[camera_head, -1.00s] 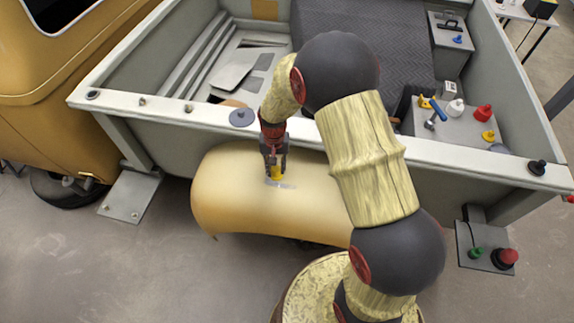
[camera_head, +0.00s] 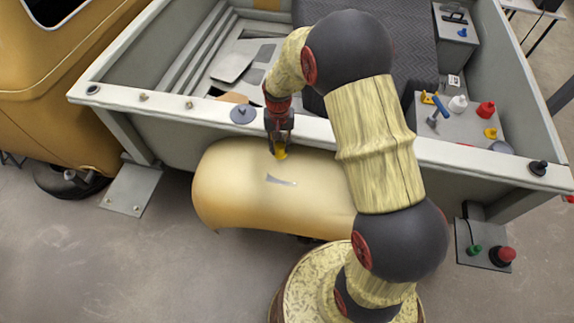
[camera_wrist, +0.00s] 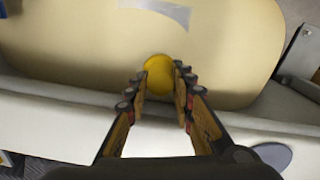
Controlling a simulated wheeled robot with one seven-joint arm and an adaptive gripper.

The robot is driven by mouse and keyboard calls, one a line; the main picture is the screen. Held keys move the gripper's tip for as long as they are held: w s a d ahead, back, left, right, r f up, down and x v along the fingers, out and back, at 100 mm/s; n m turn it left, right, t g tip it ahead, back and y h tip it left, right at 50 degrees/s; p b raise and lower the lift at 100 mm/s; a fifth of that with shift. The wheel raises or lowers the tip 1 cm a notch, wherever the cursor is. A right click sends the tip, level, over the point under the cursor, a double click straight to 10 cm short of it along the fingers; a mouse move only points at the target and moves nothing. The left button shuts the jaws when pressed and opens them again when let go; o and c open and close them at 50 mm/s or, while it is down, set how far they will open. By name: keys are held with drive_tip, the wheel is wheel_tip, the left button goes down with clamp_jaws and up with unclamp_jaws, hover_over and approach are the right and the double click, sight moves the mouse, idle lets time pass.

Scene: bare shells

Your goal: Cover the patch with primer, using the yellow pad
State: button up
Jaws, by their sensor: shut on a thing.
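The yellow pad (camera_head: 281,153) is between the fingertips of my gripper (camera_head: 279,143), which is shut on it. In the wrist view the pad (camera_wrist: 159,75) shows as a round yellow shape at the tips of my gripper (camera_wrist: 160,82). The pad is over the rear part of the tan fender (camera_head: 225,190), near the truck bed's side rail. I cannot tell whether it touches the fender. A grey patch (camera_head: 281,181) lies on the fender top, a little in front of the pad and apart from it. The patch also shows at the top of the wrist view (camera_wrist: 160,11).
The pale bed rail (camera_head: 210,118) runs just behind the fender. A grey disc (camera_head: 243,115) sits on it. Inside the bed, a grey box top (camera_head: 462,128) holds several coloured knobs and a blue-handled tool (camera_head: 437,115). A side plate (camera_head: 484,245) carries a red and a green knob.

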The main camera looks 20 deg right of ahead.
sight(280, 147)
drive_tip(key=shift+s+r+p, duration=0.15)
drive_tip(key=shift+r+p, duration=0.55)
drive_tip(key=shift+r, duration=0.95)
